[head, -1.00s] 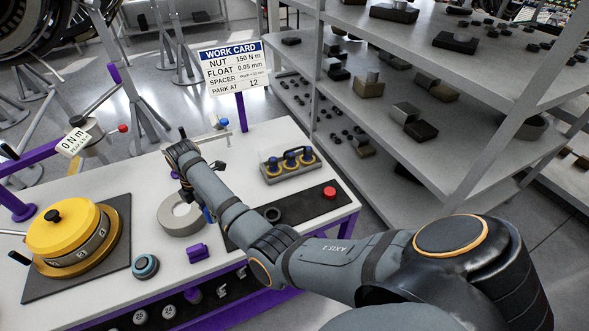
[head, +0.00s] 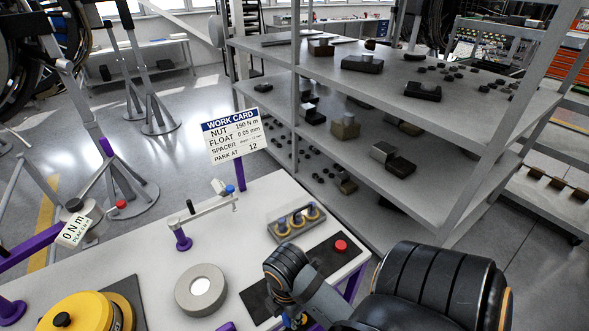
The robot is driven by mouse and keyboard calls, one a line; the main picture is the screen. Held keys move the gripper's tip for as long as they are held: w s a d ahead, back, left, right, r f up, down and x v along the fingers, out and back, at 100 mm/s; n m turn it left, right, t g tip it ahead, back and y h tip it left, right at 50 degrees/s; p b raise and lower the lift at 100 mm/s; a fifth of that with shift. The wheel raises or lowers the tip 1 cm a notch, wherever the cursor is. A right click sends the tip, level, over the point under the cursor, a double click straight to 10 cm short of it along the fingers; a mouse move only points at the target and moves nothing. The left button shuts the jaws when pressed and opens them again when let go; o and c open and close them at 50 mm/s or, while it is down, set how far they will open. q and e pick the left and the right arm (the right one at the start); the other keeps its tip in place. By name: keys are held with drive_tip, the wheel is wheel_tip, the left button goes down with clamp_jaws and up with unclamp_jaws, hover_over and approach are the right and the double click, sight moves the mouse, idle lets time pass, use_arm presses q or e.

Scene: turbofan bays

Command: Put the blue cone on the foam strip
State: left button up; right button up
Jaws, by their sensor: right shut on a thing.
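My right gripper (head: 295,320) is at the bottom edge, over the near end of the dark strip, and is mostly hidden by my own wrist. A small blue part, which seems to be the blue cone (head: 303,320), shows at its fingers; the gripper is shut on it. The dark strip (head: 326,253), which looks like the foam strip, runs along the right side of the white table, with a red dome (head: 341,246) at its far end. I cannot tell whether the cone touches the strip. My left gripper is out of view.
A tray with several gold rings (head: 297,222) stands behind the strip. A grey ring (head: 201,289) lies left of it, near a purple post with a bar (head: 182,240). The work card (head: 233,136) and metal shelves (head: 400,150) stand behind.

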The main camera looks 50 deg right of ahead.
drive_tip(key=shift+w+d+f, duration=0.1)
drive_tip(key=shift+w, duration=0.05)
drive_tip(key=w+f, duration=0.2)
drive_tip(key=w, duration=0.2)
drive_tip(key=w+d+f+p, duration=0.1)
drive_tip(key=w+f, duration=0.2)
drive_tip(key=w, duration=0.1)
drive_tip(key=w+d+f, duration=0.1)
drive_tip(key=w+f, duration=0.2)
drive_tip(key=w, duration=0.1)
drive_tip(key=shift+w+d+f, duration=0.15)
drive_tip(key=shift+w+f, duration=0.1)
drive_tip(key=shift+w, duration=0.05)
drive_tip(key=shift+w+d+f, duration=0.1)
drive_tip(key=shift+w+f, duration=0.2)
drive_tip(key=shift+f, duration=0.2)
wheel_tip(320, 180, down, 3)
drive_tip(key=shift+w+f+p, duration=0.1)
drive_tip(key=shift+f+p, duration=0.05)
drive_tip(key=shift+p, duration=0.35)
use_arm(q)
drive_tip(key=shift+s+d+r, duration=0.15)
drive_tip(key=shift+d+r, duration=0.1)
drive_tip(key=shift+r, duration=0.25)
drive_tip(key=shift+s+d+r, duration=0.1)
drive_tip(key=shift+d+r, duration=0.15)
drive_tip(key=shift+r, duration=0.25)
use_arm(e)
drive_tip(key=o, duration=0.9)
